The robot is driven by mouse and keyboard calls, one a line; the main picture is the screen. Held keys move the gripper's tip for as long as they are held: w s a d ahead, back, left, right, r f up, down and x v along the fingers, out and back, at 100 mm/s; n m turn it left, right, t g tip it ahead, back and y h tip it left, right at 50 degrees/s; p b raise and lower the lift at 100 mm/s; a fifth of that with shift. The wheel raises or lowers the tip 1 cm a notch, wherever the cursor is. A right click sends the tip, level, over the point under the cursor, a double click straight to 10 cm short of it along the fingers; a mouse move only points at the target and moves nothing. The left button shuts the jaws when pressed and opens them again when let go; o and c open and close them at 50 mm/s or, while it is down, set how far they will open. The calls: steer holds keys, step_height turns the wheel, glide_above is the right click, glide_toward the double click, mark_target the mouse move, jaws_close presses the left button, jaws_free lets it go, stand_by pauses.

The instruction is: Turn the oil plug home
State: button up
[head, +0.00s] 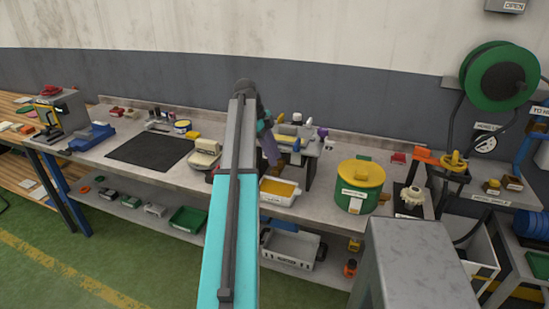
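My teal and grey arm rises through the middle of the head view and bends down over the bench beside a small grey machine (311,150). My gripper's fingers cannot be made out at this size, nor whether they hold anything. I cannot pick out the oil plug; it may be hidden behind my arm or too small to see. A white tray (278,200) with a yellow inside sits at the bench's front edge, below the machine. A green drum with a yellow lid (360,184) stands to the right.
The long bench (120,172) carries a dark mat (150,150), a cream device (205,152) and a blue vise (92,137) on the left. A green hose reel (500,75) hangs at the right. A white crate (290,247) sits below. Green floor lies free in front.

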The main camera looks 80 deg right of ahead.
steer(key=p+v, duration=0.5)
steer(key=v, duration=0.7)
steer(key=shift+r, duration=0.35)
steer(key=shift+w, duration=0.1)
stand_by(0.4)
